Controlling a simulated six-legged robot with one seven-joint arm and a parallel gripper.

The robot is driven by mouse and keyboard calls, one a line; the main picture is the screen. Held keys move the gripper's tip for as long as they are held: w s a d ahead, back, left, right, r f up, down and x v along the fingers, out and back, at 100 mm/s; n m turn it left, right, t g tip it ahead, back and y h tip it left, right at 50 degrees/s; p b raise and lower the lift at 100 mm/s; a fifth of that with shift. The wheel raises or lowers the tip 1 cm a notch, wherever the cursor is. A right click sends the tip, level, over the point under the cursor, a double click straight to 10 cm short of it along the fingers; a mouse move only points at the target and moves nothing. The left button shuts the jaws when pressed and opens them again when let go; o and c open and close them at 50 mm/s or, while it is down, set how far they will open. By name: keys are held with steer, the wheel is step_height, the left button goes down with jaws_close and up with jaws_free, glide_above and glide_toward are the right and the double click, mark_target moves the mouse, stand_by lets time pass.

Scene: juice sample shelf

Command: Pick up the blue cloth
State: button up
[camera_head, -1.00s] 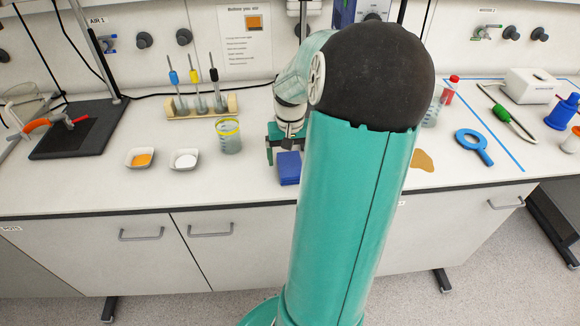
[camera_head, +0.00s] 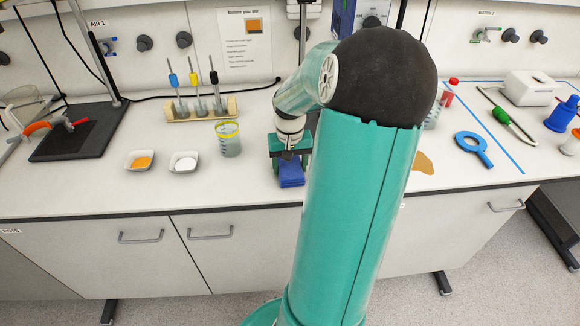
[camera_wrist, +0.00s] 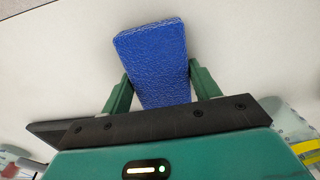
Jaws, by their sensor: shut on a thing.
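The blue cloth (camera_head: 291,174) is a folded, thick blue pad near the front of the white bench top. In the wrist view the blue cloth (camera_wrist: 155,58) sits between the two green fingers. My gripper (camera_head: 289,158) is at the cloth and shut on it, with a finger against each side in the wrist view (camera_wrist: 155,85). The cloth's near end is hidden by the gripper body. I cannot tell whether the cloth is clear of the bench.
Left of my gripper stand a beaker with a yellow rim (camera_head: 228,139), a white powder dish (camera_head: 184,162) and an orange powder dish (camera_head: 140,160). A pipette rack (camera_head: 201,108) is behind. A blue ring tool (camera_head: 474,147) and a brown patch (camera_head: 422,163) lie right.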

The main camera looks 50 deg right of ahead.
mark_target(290, 166)
steer(key=shift+r, duration=0.55)
step_height(290, 166, up, 2)
steer(key=shift+r, duration=0.15)
steer(key=s+r, duration=0.2)
steer(key=s+a+r, duration=0.1)
steer(key=s+r, duration=0.1)
steer(key=r, duration=0.1)
steer(key=shift+s, duration=0.15)
steer(key=s+a+r, duration=0.2)
steer(key=s+r, duration=0.2)
steer(key=s, duration=0.5)
steer(key=shift+s+r, duration=0.2)
steer(key=shift+r, duration=0.1)
steer(key=shift+a, duration=0.1)
steer(key=shift+o, duration=1.1)
steer(key=shift+c, duration=0.7)
